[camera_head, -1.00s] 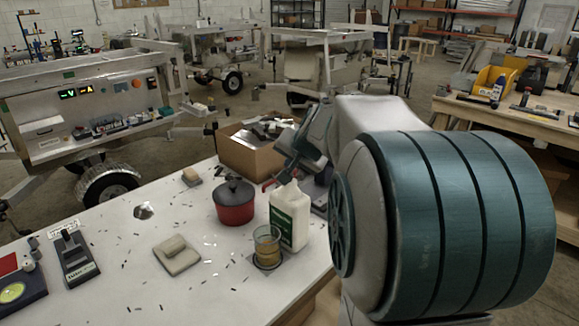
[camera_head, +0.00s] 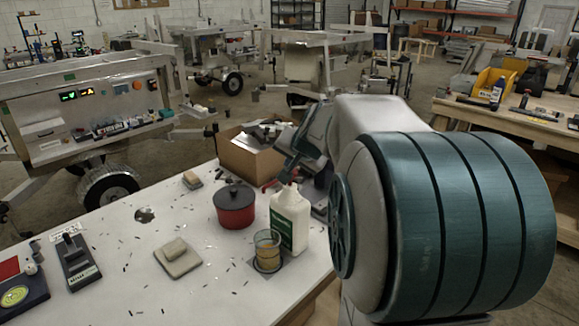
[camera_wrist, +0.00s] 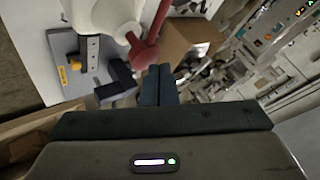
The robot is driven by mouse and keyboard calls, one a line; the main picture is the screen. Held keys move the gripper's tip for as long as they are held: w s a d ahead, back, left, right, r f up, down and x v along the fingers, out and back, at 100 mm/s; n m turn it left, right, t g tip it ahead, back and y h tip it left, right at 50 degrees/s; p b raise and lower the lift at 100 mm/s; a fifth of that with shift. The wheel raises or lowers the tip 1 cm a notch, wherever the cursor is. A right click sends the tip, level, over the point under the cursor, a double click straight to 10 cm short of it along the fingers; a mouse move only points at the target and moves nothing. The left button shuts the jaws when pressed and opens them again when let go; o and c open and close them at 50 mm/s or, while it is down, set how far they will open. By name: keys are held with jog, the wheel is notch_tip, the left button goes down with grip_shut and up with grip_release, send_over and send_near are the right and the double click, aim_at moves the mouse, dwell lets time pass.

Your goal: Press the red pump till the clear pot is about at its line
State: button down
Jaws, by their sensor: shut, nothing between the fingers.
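The white bottle (camera_head: 290,218) with a green label stands upright on the white table. Its red pump (camera_head: 270,183) points left, partly hidden by my arm. The wrist view shows the red pump (camera_wrist: 145,48) and the top of the white bottle (camera_wrist: 105,14). The clear pot (camera_head: 267,240) stands in front of the bottle on a dark square base, with amber liquid in it; I cannot make out its line. My gripper (camera_wrist: 158,84) is shut and empty, its fingertips close to the pump head; I cannot tell whether they touch.
A red lidded pot (camera_head: 235,207) stands left of the bottle. A cardboard box (camera_head: 250,157) is behind. A beige block on a pad (camera_head: 177,257) and a dark device (camera_head: 75,260) lie further left. Small dark bits are scattered over the table.

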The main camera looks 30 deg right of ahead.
jog(key=shift+r, duration=0.5)
jog(key=shift+r, duration=0.1)
notch_tip(320, 180, up, 5)
jog(key=p, duration=0.4)
dwell(0.7)
jog(key=s+a+f+n+g, duration=0.2)
jog(key=s+a+f+n, duration=0.1)
jog(key=s, duration=0.5)
jog(key=s+a+f+n+g, duration=0.2)
jog(key=s+a+f+n, duration=0.1)
jog(key=s+a+f, duration=0.2)
jog(key=s+a+f+n+g, duration=0.2)
jog(key=s+a+f+n, duration=0.2)
jog(key=s+a, duration=0.3)
jog(key=s, duration=0.4)
jog(key=shift+s+a+y, duration=0.3)
jog(key=shift+s, duration=0.1)
jog(key=shift+f, duration=0.1)
dwell(0.5)
